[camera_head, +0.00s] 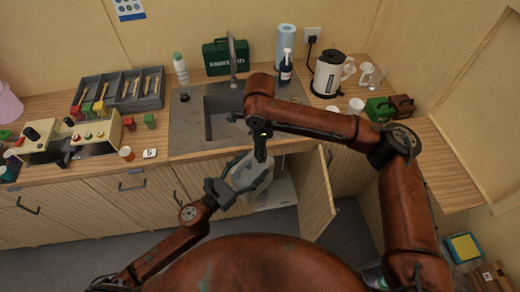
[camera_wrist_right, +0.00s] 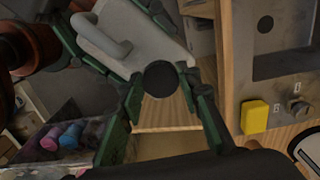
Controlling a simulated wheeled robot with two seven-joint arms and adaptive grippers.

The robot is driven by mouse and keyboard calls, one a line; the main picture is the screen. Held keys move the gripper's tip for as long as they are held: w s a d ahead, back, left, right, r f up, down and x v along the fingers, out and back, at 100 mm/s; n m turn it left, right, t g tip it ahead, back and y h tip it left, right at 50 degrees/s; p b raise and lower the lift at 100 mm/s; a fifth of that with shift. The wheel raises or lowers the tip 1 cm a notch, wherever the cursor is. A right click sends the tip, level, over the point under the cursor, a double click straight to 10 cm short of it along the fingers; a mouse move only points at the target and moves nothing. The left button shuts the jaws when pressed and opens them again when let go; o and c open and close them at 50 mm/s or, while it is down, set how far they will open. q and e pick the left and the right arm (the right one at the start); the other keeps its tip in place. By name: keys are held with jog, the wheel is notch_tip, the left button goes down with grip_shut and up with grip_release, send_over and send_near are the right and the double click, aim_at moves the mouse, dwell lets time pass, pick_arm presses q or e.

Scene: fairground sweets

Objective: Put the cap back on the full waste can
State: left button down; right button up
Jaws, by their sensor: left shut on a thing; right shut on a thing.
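The light grey waste can (camera_head: 250,173) is held in front of the open sink cupboard. My left gripper (camera_head: 232,184) is shut on it from the lower left. Its body and loop handle show in the right wrist view (camera_wrist_right: 135,40). My right gripper (camera_head: 262,153) points down from above at the can's top end. It is shut on the round black cap (camera_wrist_right: 160,78), which shows between its fingertips in the wrist view. The cap appears against the can's end; I cannot tell whether it is seated or just above the mouth.
The open cupboard door (camera_head: 318,195) stands to the right of the can. The sink (camera_head: 222,120), soap bottle (camera_head: 286,68) and kettle (camera_head: 328,73) are on the counter behind. A toy-like machine (camera_head: 70,136) and a grey divided tray (camera_head: 151,101) stand at the left.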

jog(key=shift+m, duration=0.7)
jog(key=shift+r, duration=0.1)
jog(key=o, duration=0.8)
jog(key=shift+c, duration=0.2)
jog(key=shift+r, duration=2.2)
jog(key=shift+c, duration=0.6)
